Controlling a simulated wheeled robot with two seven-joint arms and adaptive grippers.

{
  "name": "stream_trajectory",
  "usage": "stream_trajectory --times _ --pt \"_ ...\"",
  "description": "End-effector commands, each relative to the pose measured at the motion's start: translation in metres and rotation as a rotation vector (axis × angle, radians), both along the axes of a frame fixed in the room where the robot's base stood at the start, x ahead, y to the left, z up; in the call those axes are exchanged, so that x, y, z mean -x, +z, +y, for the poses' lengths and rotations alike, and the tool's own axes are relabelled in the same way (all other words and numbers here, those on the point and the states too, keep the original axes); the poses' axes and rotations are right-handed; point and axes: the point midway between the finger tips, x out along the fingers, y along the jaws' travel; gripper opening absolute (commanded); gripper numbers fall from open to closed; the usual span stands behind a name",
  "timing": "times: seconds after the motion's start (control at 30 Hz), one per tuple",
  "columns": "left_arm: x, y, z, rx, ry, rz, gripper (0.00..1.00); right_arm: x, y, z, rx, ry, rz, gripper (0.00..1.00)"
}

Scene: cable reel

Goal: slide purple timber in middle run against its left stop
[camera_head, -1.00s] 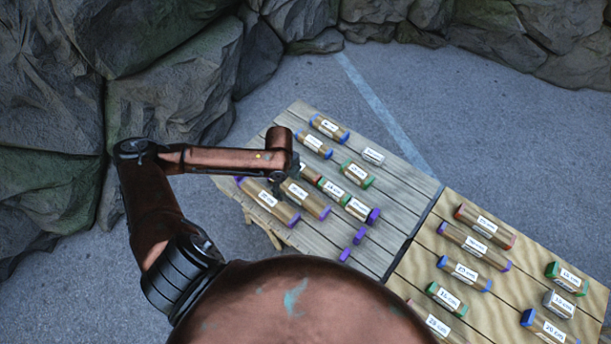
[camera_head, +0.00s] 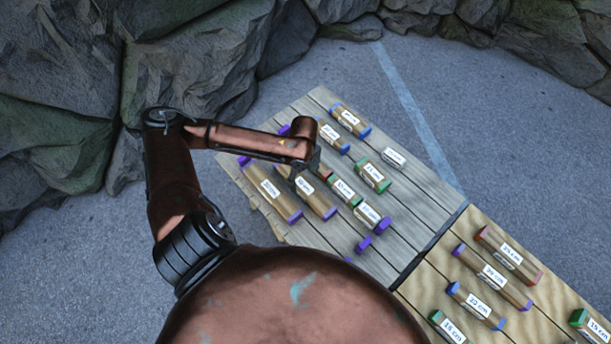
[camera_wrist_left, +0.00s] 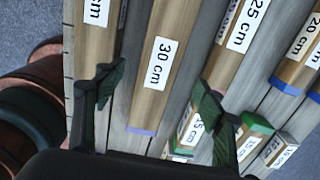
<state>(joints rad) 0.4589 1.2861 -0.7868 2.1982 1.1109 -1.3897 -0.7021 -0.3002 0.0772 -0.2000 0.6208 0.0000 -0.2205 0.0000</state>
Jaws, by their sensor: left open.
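A purple-ended timber (camera_head: 316,200) lies in the middle of the grey plank table, partly under my left arm. In the left wrist view it appears to be the timber labelled 30 cm (camera_wrist_left: 142,108), with a purple near end. My left gripper (camera_wrist_left: 158,95) is open, with one finger on either side of this timber and no visible grip on it. In the head view the left gripper (camera_head: 313,166) is above the timbers and its fingers are hidden. My right gripper is out of view.
Another purple-ended timber (camera_head: 270,188) lies alongside to the left. More purple blocks (camera_head: 364,244) sit nearer me. A lighter table (camera_head: 470,255) with several timbers adjoins at right.

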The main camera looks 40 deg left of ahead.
Motion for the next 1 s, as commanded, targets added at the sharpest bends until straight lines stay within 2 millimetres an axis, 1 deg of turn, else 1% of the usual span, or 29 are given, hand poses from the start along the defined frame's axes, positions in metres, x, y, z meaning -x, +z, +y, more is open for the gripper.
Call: stream_trajectory --times 0.13,0.23,0.5,0.7,0.83,1.0 --pt "0.000 -0.002 0.000 0.000 0.000 0.000 0.64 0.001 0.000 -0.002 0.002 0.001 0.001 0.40" --pt "0.001 -0.010 0.000 0.001 0.001 0.002 0.64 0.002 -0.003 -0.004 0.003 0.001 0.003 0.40" --pt "0.002 -0.051 0.001 0.001 0.004 0.004 0.64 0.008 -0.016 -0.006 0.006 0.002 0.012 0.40" --pt "0.001 -0.072 0.001 0.001 0.003 0.001 0.64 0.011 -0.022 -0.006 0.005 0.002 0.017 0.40" --pt "0.001 -0.078 0.001 0.000 0.002 0.000 0.64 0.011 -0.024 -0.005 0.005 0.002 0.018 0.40" --pt "0.001 -0.078 0.001 0.000 0.002 0.000 0.64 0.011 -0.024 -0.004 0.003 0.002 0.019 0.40"
